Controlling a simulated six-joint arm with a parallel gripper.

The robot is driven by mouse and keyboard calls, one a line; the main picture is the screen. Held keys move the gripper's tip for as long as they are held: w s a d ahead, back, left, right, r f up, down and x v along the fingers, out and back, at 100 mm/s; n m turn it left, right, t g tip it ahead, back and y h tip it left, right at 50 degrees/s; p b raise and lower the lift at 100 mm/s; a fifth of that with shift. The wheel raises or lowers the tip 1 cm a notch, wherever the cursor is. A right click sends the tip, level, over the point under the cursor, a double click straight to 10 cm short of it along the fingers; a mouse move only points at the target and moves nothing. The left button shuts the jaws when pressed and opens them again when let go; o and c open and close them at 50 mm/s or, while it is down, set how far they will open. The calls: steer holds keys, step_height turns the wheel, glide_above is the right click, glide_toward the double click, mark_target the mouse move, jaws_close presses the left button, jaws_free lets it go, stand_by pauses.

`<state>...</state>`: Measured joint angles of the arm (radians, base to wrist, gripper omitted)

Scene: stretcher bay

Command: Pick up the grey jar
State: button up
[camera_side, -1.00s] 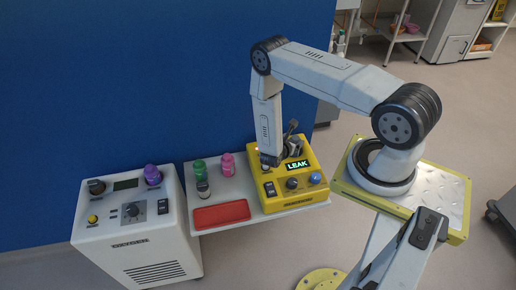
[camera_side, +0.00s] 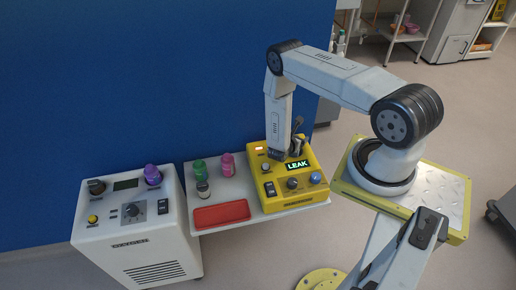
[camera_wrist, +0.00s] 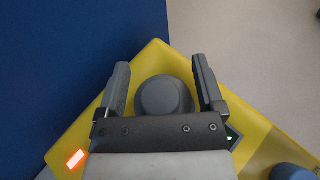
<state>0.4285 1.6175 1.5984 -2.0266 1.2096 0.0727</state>
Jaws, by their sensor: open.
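My gripper (camera_side: 290,147) is low over the yellow device at the right end of the shelf in the side view. In the side view my gripper mostly hides this grey thing.
The device's front has a lit LEAK display (camera_side: 298,165) and knobs. A green jar (camera_side: 199,172), a pink jar (camera_side: 227,165), a dark-lidded jar (camera_side: 203,190) and a red tray (camera_side: 221,214) are on the shelf. A blue wall (camera_side: 150,80) rises behind.

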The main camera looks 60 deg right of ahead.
jaws_close()
stand_by(0.3)
steer(key=shift+r, duration=0.25)
steer(key=shift+r, duration=0.9)
steer(key=s+a+r, duration=0.8)
steer(key=s+r, duration=0.2)
steer(key=s, duration=0.1)
steer(key=shift+s+a+r, duration=0.15)
steer(key=shift+a+r, duration=0.05)
steer(key=shift+r, duration=0.2)
